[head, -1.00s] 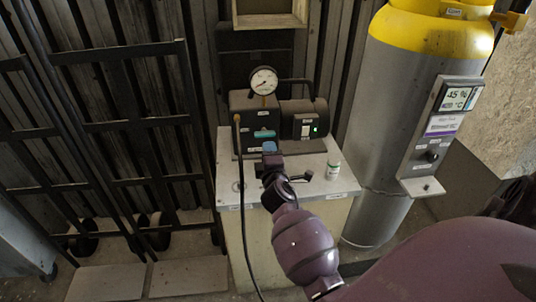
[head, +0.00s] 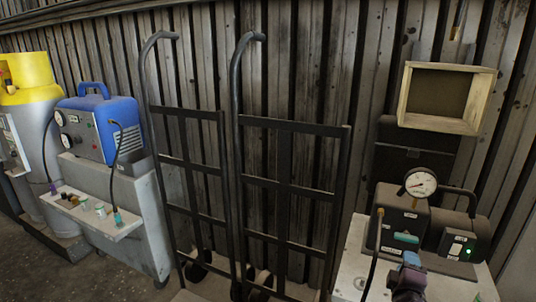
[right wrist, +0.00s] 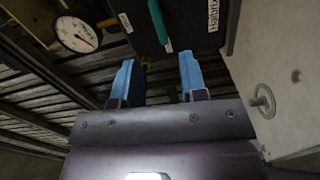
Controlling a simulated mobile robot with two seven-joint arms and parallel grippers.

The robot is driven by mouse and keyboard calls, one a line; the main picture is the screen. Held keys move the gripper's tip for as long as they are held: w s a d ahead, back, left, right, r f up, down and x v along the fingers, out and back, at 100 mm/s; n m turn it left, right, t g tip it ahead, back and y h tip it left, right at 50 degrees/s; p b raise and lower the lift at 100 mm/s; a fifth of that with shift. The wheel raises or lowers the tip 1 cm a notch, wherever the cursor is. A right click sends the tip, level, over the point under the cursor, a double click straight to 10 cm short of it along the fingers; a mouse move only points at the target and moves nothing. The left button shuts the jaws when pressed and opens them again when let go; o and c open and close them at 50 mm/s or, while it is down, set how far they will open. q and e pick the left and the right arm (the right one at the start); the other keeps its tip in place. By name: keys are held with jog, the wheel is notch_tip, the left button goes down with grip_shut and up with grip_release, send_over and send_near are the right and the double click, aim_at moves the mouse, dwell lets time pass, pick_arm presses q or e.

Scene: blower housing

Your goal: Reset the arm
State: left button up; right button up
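My right gripper (head: 411,262) shows at the lower right of the head view, over the white-topped cabinet and in front of the black vacuum pump (head: 402,222). In the right wrist view its two blue fingers (right wrist: 158,82) stand apart with nothing between them. The pump's round gauge (head: 420,183) shows above the gripper, and the gauge also shows at the upper left of the right wrist view (right wrist: 76,34). Most of my right arm is outside the head view. My left gripper is in neither view.
Two black hand trucks (head: 290,190) lean against the corrugated wall. A blue machine (head: 118,130) stands on a grey cart (head: 148,205) at the left, beside a yellow-topped cylinder (head: 45,130). An open wooden box (head: 447,97) hangs above the pump.

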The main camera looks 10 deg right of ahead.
jog(key=s+a+f+m+y, duration=0.3)
jog(key=s+a+m+y, duration=0.35)
jog(key=a+m, duration=0.2)
jog(key=s+a+f+g+y, duration=0.1)
jog(key=s+f, duration=0.2)
jog(key=s, duration=0.4)
jog(key=s+a+f+g+p, duration=0.1)
jog(key=s+f, duration=0.3)
jog(key=s, duration=0.4)
jog(key=s+a+f+m+g+y+p, duration=0.1)
jog(key=s+a+f+g, duration=0.1)
jog(key=s, duration=0.6)
jog(key=shift+s+a+f+y, duration=0.15)
jog(key=shift+a+f+y, duration=0.2)
jog(key=shift+a+f, duration=0.4)
jog(key=shift+d, duration=0.1)
